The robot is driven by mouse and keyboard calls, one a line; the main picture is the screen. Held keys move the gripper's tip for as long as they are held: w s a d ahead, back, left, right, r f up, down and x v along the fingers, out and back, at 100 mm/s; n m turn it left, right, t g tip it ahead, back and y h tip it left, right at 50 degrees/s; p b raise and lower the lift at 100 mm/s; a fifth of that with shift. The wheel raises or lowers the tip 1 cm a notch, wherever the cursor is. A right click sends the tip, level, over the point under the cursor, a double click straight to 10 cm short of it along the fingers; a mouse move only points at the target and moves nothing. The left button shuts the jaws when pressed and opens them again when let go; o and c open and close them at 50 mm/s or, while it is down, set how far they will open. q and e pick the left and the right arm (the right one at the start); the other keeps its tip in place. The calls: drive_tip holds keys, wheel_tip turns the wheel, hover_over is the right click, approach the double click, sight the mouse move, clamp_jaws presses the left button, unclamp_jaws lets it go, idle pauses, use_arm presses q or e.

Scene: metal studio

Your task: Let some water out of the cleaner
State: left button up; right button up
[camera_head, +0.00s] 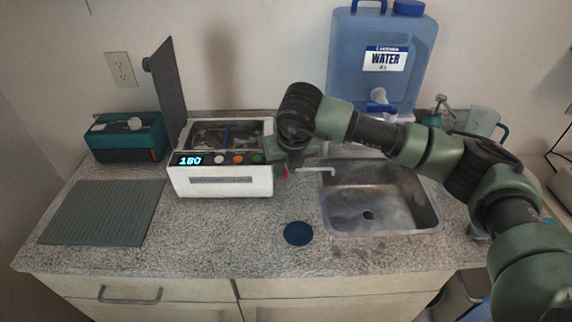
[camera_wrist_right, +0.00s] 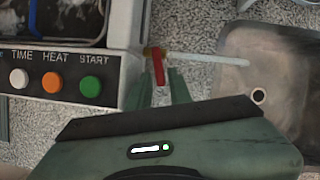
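The cleaner (camera_head: 222,181) is a white box with its lid raised, a lit display reading 180 and coloured buttons on its front. On its right side is a drain valve with a red handle (camera_wrist_right: 158,66), seen small in the head view (camera_head: 285,171). A pale spout (camera_wrist_right: 205,58) runs from the valve over the sink (camera_head: 370,205); no water flow is visible. My right gripper (camera_wrist_right: 159,90) is at the valve, its green fingertips apart on either side of the red handle; contact is unclear. My left gripper is not seen.
A blue water jug (camera_head: 345,75) stands behind the sink. A teal device (camera_head: 128,140) and a ribbed mat (camera_head: 103,212) are at the left. A dark blue round disc (camera_head: 298,233) lies on the front counter. A clear pitcher (camera_head: 482,122) stands behind my right arm.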

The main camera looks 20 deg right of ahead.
drive_tip(key=shift+f, duration=0.15)
clamp_jaws()
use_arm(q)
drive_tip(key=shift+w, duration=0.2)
use_arm(e)
drive_tip(key=shift+d+f+b, duration=0.1)
drive_tip(key=shift+d+b, duration=0.05)
drive_tip(key=shift+b, duration=0.35)
drive_tip(key=shift+w+d+f+n+y+b, duration=0.1)
drive_tip(key=shift+d+n+y+b, duration=0.3)
drive_tip(key=shift+n+b, duration=0.7)
drive_tip(key=shift+w+d+n+y+b, duration=0.1)
drive_tip(key=shift+d+n+y+b, duration=0.25)
drive_tip(key=shift+n+b, duration=0.6)
use_arm(q)
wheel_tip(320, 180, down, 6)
drive_tip(key=b, duration=0.1)
use_arm(e)
drive_tip(key=shift+w+d+r+n+y, duration=0.1)
drive_tip(key=shift+d+r+n+y, duration=0.15)
drive_tip(key=shift+n, duration=0.5)
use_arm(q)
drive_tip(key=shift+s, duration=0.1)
